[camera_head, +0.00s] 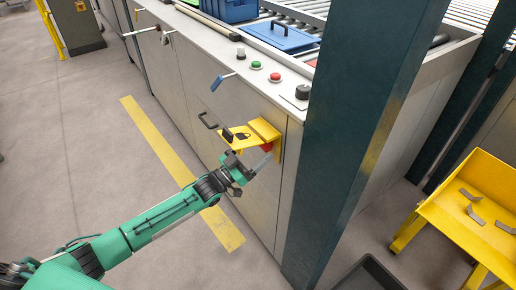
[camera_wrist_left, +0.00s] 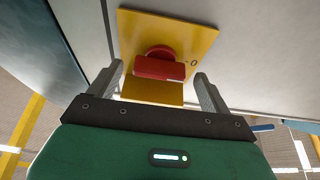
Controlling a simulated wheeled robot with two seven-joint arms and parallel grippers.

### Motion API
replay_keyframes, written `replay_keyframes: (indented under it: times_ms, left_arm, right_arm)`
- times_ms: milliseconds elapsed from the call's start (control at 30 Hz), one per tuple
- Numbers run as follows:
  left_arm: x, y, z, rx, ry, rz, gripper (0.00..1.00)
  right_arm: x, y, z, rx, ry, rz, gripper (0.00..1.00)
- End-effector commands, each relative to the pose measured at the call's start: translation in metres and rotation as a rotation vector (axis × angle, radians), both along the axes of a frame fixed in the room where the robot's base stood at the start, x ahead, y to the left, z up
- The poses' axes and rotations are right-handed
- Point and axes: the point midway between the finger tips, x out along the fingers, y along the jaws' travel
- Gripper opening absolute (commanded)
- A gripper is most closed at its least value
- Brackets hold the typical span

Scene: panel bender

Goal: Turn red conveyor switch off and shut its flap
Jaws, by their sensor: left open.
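The red switch (camera_head: 266,147) sits on a yellow plate on the grey cabinet front. In the left wrist view the red switch (camera_wrist_left: 160,65) is a round base with a bar-shaped handle lying across the picture. My left gripper (camera_head: 252,160) is open just below the flap, in front of the switch. In the wrist view its fingers stand on both sides of the handle, apart from it. My right gripper is not in view.
A dark handle (camera_head: 207,121) and a blue-gripped lever (camera_head: 222,80) stick out nearby. Green (camera_head: 256,64) and red (camera_head: 275,76) buttons sit on the top. A dark teal post (camera_head: 365,130) stands close on the right. The floor at left is clear.

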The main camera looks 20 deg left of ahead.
Motion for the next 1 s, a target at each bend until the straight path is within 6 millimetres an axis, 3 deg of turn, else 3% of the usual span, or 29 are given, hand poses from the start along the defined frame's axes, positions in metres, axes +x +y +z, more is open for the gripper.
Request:
replay_keyframes:
  times_ms: [500,700,1000]
  left_arm:
    - [-0.076,0.058,-0.041,0.001,0.003,0.0,0.82]
    - [-0.09,0.069,-0.047,0.0,0.001,0.0,0.82]
    - [-0.092,0.07,-0.048,-0.001,0.001,0.0,0.82]
  right_arm:
    - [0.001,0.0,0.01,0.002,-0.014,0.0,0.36]
    - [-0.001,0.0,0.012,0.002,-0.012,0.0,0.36]
    - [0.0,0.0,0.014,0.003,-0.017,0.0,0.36]
